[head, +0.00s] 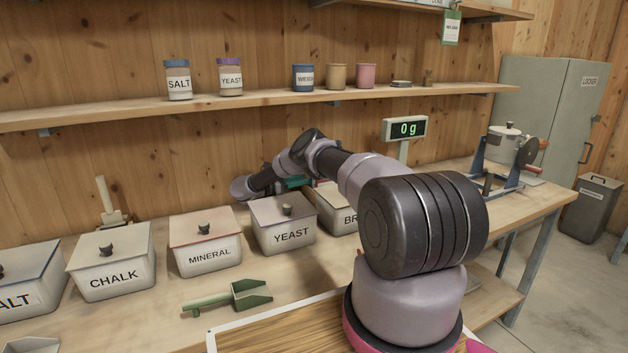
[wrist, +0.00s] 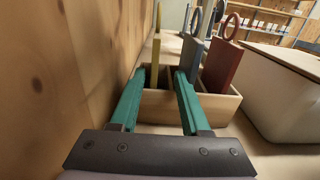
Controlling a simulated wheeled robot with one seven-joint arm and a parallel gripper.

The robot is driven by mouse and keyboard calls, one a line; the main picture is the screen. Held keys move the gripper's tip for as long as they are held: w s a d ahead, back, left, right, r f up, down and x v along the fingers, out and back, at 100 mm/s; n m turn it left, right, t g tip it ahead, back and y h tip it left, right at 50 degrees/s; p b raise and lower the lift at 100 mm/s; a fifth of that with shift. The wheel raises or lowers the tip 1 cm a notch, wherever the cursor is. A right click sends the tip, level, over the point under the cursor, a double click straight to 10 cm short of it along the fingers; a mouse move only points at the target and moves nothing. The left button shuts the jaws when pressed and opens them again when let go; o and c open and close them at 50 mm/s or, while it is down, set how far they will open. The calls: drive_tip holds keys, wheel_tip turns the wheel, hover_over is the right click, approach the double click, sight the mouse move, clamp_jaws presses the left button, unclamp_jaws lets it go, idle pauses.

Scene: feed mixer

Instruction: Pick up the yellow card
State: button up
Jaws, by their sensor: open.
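The yellow card (wrist: 156,54) stands upright in a wooden rack (wrist: 218,103) in the wrist view, with a ring at its top. My gripper (wrist: 161,72) is open, its two green fingers pointing toward the rack. The yellow card shows between the fingertips, and I cannot tell whether it is between them or just beyond. A grey-blue card (wrist: 190,55) and a red card (wrist: 221,66) stand to its right in the same rack. In the head view my arm hides the rack and cards, and only a bit of green finger shows.
A wooden wall (wrist: 50,70) runs close along the left of my gripper in the wrist view. A white bin (wrist: 285,95) stands to the right. In the head view, lidded bins such as the YEAST bin (head: 283,232) line the bench, with a green scoop (head: 232,297) in front.

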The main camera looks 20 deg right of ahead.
drive_tip(key=shift+w+d+r, duration=0.1)
drive_tip(key=shift+w+d, duration=0.05)
drive_tip(key=shift+d, duration=0.85)
drive_tip(key=shift+w+d+r, duration=0.1)
drive_tip(key=shift+w+d, duration=0.1)
drive_tip(key=shift+d, duration=0.85)
drive_tip(key=shift+w+d+r, duration=0.1)
drive_tip(key=shift+w+d, duration=0.05)
drive_tip(key=shift+d, duration=0.85)
clamp_jaws()
